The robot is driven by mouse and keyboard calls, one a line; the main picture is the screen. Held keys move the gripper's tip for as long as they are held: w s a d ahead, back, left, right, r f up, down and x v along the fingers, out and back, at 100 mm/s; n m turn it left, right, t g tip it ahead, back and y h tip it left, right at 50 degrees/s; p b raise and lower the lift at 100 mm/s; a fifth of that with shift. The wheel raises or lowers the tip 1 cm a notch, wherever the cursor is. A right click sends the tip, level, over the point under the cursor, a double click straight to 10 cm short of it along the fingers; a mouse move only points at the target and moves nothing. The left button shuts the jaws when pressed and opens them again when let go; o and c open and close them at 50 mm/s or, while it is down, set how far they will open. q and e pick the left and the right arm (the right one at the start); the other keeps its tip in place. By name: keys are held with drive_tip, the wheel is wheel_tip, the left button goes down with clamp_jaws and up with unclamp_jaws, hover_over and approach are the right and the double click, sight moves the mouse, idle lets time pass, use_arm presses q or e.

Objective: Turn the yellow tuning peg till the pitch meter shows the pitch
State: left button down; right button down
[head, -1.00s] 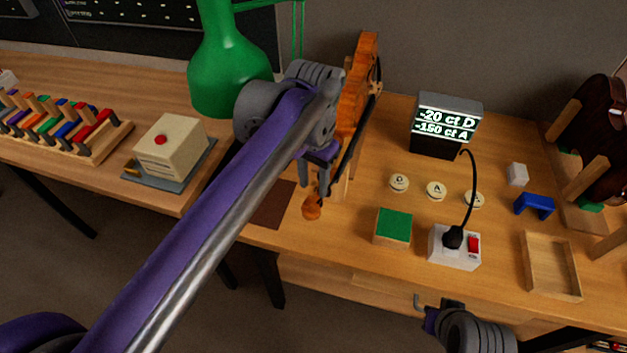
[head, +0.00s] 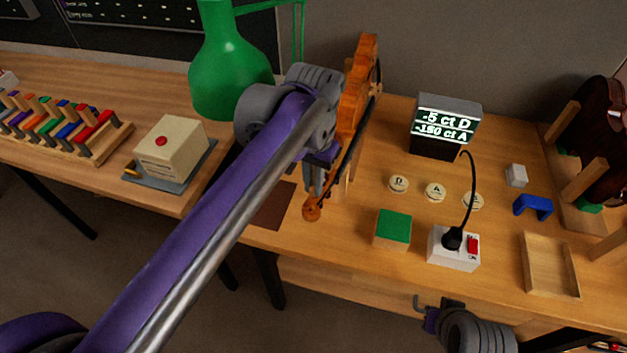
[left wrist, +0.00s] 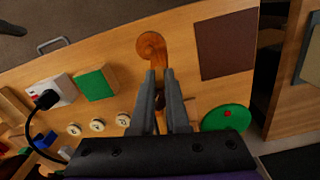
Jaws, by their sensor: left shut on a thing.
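The violin (head: 358,92) stands on the bench behind my left arm, with its scroll (head: 311,210) toward the bench's front. My left gripper (head: 318,186) is at the peg end of the neck, just behind the scroll. In the left wrist view its fingers (left wrist: 161,82) are close together around the neck's pegbox area. The peg between them is hidden, so its yellow colour does not show. The pitch meter (head: 445,125) reads -5 ct D and -150 ct A. My right gripper (head: 445,312) is low at the front edge; its jaws are not clear.
Round buttons marked D (head: 398,184) and A (head: 435,192) lie before the meter. A green-topped block (head: 393,228), a power strip (head: 454,250) with a black cable, and a wooden tray (head: 551,265) stand right of the scroll.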

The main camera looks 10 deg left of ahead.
use_arm(q)
drive_tip(key=c, duration=0.9)
unclamp_jaws()
wheel_tip(320, 180, up, 11)
drive_tip(key=shift+f+p, duration=0.1)
drive_tip(key=shift+p, duration=0.4)
idle(0.8)
